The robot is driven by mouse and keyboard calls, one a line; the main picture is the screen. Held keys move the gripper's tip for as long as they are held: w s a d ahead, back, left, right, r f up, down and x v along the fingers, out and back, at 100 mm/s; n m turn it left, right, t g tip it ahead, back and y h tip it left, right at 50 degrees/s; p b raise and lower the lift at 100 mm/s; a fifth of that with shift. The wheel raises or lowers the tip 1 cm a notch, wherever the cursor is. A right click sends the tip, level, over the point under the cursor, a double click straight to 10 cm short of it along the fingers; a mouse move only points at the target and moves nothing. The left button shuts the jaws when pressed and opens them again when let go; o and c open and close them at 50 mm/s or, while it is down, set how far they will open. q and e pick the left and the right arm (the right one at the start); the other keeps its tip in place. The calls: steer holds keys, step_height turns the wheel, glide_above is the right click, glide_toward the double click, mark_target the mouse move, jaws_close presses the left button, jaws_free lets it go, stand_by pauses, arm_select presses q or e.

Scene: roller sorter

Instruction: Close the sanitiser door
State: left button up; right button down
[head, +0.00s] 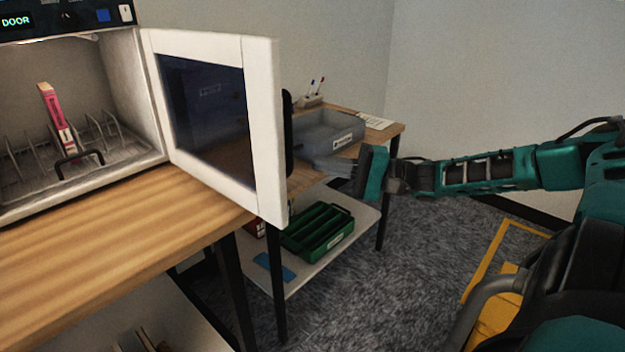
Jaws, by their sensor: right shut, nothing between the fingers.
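The sanitiser (130,90) stands on a wooden table at the left, its chamber open to view. Its white-framed door (262,130) with a dark window stands wide open, swung out to the right of the chamber. A dark handle (287,130) shows at the door's free edge, on its far side. Inside the chamber, a pink and white book (57,118) stands in a wire rack (85,155). My right gripper (325,164) is shut and empty, just right of the door's free edge and pointing left towards it. I cannot tell whether it touches the door. My left gripper is not in view.
The wooden table (100,245) runs below the sanitiser. Behind the door, another table (390,130) holds a grey tray (335,122) and a pen holder (311,100). A green tray (318,232) lies on its lower shelf. Carpeted floor (400,270) is open at the centre right.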

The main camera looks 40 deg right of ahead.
steer(key=shift+w+a+r+p, duration=0.1)
steer(key=shift+a+r+p, duration=0.1)
steer(key=shift+a, duration=0.75)
steer(key=shift+a+r+p, duration=0.1)
steer(key=shift+a+r, duration=0.05)
steer(key=shift+a, duration=0.8)
steer(key=shift+a, duration=0.1)
